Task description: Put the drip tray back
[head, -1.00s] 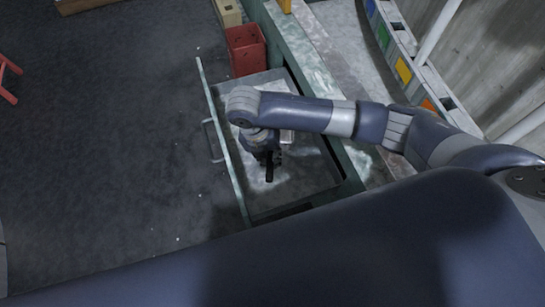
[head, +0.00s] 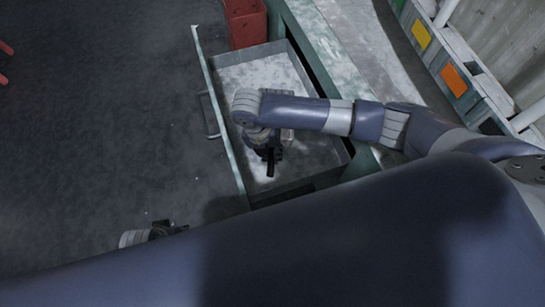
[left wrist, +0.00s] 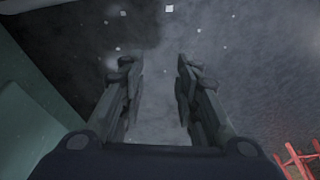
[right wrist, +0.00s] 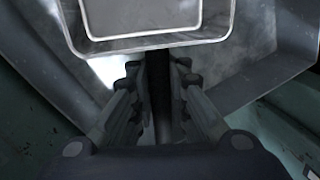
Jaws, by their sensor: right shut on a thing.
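My right gripper (head: 268,165) points down inside the open grey drawer (head: 320,168). In the right wrist view its fingers (right wrist: 157,75) are closed on a dark narrow bar. The bar runs up to a small pale metal tray with a light rim (right wrist: 142,22), which looks like the drip tray. In the head view only a small grey piece of it (head: 288,136) shows beside my arm; the rest is hidden. I cannot tell whether it touches the drawer floor. My left gripper (head: 165,230) is open and empty over the dark floor, as the left wrist view (left wrist: 160,80) shows.
The drawer slides out from a green cabinet (head: 302,32), with a bar handle (head: 209,115) on its front. A red bin (head: 245,22) stands beyond its far end. The floor on the left is mostly clear. A red frame (left wrist: 300,160) is at the left wrist view's corner.

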